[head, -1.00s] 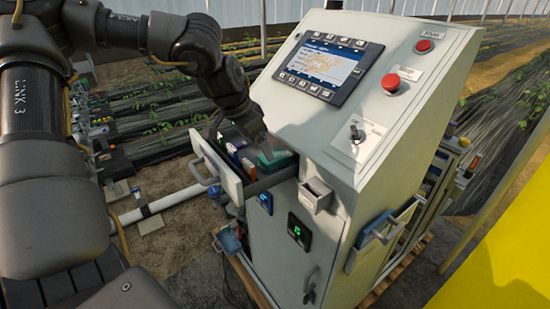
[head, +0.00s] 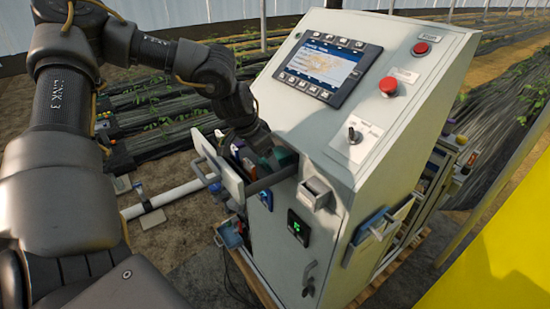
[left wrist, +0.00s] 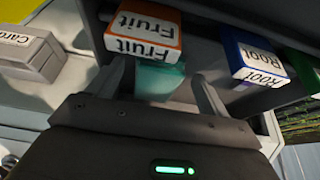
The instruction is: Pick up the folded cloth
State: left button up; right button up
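A teal item that looks like the folded cloth (head: 284,158) lies in the open drawer (head: 228,180) on the left side of the cabinet. In the left wrist view the teal cloth (left wrist: 158,80) shows between my fingers, partly hidden by the box above it in the picture. My left gripper (head: 262,148) is lowered over the drawer and covers part of the cloth in the head view. In the left wrist view the two fingers of my left gripper (left wrist: 162,78) stand apart, one on each side of the cloth, with gaps visible. My right gripper is out of view.
An orange and white box marked Fruit (left wrist: 145,33) is close to the fingers. A blue and white box marked Root (left wrist: 252,60) and a green one (left wrist: 299,62) are to its right. The grey control cabinet (head: 345,180) stands right of the drawer. A white pipe (head: 165,198) runs at left.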

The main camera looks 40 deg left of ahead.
pick_arm(q)
jog(key=c, duration=1)
jog(key=shift+r, duration=0.25)
